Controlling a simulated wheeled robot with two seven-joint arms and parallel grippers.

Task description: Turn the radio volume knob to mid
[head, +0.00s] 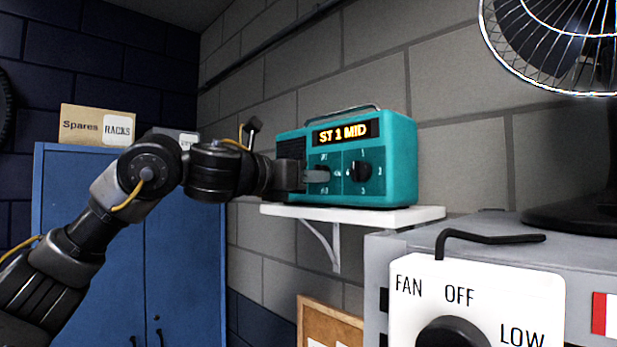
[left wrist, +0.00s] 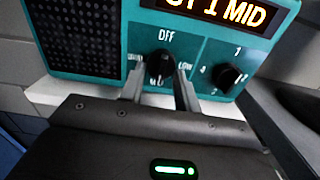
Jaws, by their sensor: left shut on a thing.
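The teal radio (head: 397,165) stands on a white wall shelf, and its display (head: 342,132) reads "ST 1 MID". My left gripper (head: 312,176) reaches the radio's front from the left. In the left wrist view its two fingers (left wrist: 160,90) are shut on the black volume knob (left wrist: 160,64), one on each side. The labels "OFF" above and "LOW" at the right show around this knob; the lower label is partly hidden. The station knob (head: 360,171), with numbers around it, sits to the right and is untouched; it also shows in the left wrist view (left wrist: 230,77). My right gripper is not in view.
The white shelf (head: 425,215) sticks out from the grey block wall. A fan (head: 560,40) stands on a grey cabinet at the right, with a FAN switch panel (head: 480,290) in front. A blue cupboard (head: 185,260) with boxes on top stands at the left.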

